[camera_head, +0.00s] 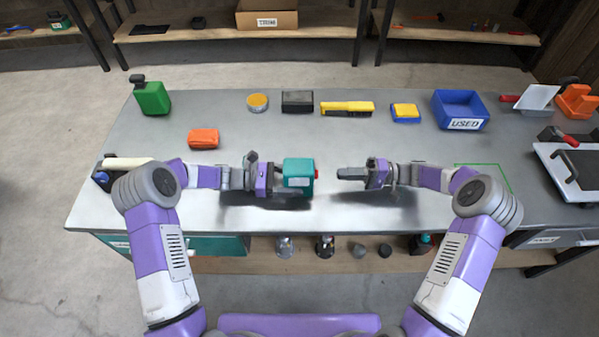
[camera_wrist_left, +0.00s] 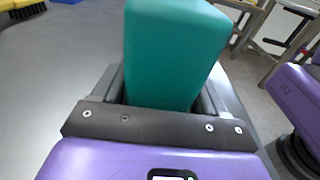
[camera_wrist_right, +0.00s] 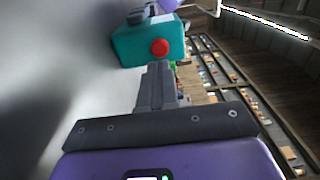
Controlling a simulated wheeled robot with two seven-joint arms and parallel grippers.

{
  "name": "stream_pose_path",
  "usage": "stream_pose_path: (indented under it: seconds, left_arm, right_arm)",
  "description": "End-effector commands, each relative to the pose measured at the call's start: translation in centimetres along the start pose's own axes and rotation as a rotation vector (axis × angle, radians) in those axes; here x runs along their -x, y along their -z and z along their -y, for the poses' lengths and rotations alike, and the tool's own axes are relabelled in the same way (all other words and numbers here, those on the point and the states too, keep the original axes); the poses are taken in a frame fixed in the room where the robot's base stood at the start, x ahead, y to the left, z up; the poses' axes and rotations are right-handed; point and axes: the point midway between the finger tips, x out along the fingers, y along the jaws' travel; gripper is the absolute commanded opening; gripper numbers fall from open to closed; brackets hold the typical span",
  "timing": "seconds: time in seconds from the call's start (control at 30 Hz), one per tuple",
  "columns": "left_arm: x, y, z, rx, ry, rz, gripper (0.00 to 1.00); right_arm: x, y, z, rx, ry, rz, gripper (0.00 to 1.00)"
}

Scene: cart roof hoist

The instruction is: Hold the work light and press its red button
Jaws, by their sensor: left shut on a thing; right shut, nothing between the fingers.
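The teal work light (camera_head: 298,173) is held above the middle of the table in my left gripper (camera_head: 280,178). It also shows in the left wrist view (camera_wrist_left: 172,50), with my left fingers closed on both its sides. In the right wrist view the work light (camera_wrist_right: 135,45) has its round red button (camera_wrist_right: 160,47) facing my right gripper. In the head view the button (camera_head: 317,174) is on the right side of the light. My right gripper (camera_head: 345,173) is shut and empty, its fingertips pointing at the button with a small gap between; its fingers also show in the right wrist view (camera_wrist_right: 157,85).
On the grey table (camera_head: 230,115), an orange pouch (camera_head: 203,138), a yellow tin (camera_head: 257,102), a black box (camera_head: 297,101), a yellow brush (camera_head: 347,108) and a blue bin (camera_head: 460,108) stand behind the grippers. A green can (camera_head: 151,97) is at the left. The space around both grippers is clear.

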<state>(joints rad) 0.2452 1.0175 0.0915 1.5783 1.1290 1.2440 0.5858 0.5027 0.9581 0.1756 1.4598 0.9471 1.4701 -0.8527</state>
Motion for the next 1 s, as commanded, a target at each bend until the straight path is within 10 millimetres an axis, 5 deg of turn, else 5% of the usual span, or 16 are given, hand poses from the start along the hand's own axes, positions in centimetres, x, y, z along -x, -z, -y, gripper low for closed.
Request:
stream_pose_path:
  seconds: [0.33,1.0]
  left_arm:
    - [0.0,0.0,0.0,0.001,0.001,0.000,0.43]
    - [0.0,0.0,0.0,0.001,0.000,0.000,0.43]
  right_arm:
    - [-3.3,0.0,0.0,-0.002,0.000,0.002,0.00]
    - [-3.6,0.0,0.0,-0.002,0.000,0.001,0.00]
